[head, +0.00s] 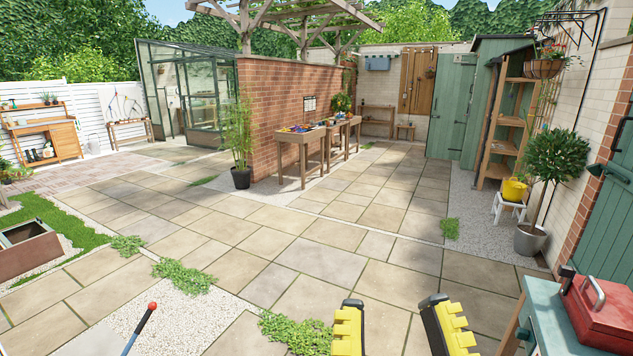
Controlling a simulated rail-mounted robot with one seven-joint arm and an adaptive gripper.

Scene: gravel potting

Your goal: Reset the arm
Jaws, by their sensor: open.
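My gripper (396,312) shows at the bottom edge of the head view, right of centre. Its two yellow and black fingers stand well apart, and only paving shows between them. The gripper is open and empty. The rest of my arm is below the picture and hidden.
A green cabinet (535,310) with a red toolbox (598,308) stands at lower right. A red-tipped rod (147,318) rises at lower left. Wooden tables (300,142) line the brick wall (285,85). The paved middle (310,262) is clear.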

